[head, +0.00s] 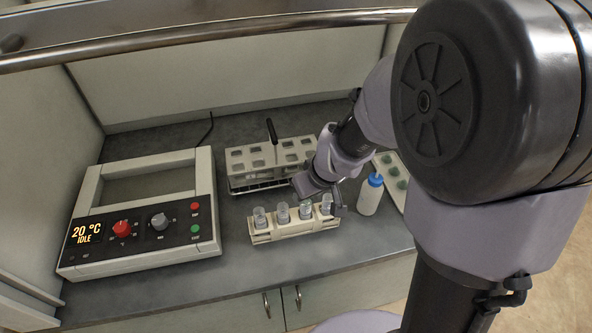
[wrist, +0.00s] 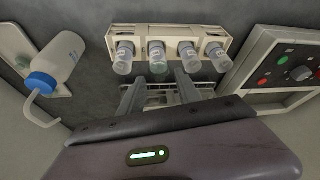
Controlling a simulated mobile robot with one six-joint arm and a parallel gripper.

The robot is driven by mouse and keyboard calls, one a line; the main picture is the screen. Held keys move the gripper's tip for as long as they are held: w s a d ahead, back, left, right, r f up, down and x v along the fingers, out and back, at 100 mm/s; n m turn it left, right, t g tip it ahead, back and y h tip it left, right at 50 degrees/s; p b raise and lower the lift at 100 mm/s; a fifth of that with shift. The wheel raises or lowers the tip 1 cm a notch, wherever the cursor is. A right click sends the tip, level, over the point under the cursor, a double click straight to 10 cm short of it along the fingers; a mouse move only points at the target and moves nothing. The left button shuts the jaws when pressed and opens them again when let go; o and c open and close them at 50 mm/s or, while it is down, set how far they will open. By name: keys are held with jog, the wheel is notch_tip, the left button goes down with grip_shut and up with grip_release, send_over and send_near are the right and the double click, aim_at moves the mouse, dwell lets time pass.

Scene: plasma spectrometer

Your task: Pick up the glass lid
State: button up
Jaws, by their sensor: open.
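I cannot pick out a separate glass lid for certain. Several clear, glassy vessels stand in a row in a small cream rack (head: 262,238); whether their tops are lids is too small to tell. In the wrist view the row shows at the top, with a slightly greenish vessel (wrist: 158,58) second from the left. My gripper (wrist: 158,84) is open and empty, its two fingers pointing toward the row, below the middle vessels in that view. In the head view my gripper is above and behind the rack's right part, and its fingertips are hard to see.
A heating unit (head: 150,252) reading 20 °C IDLE stands left. A larger white rack (head: 243,184) with a black upright handle is behind the small rack. A blue-capped wash bottle (head: 369,196) stands close on the right, beside a pale tray. The counter in front is clear.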

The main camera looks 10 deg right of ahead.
jog(key=shift+w+a+f, duration=0.1)
jog(key=shift+w+f, duration=0.2)
jog(key=shift+f, duration=0.35)
jog(key=shift+s+r, duration=0.1)
jog(key=shift+c, duration=0.7)
grip_shut()
jog(key=shift+r, duration=0.1)
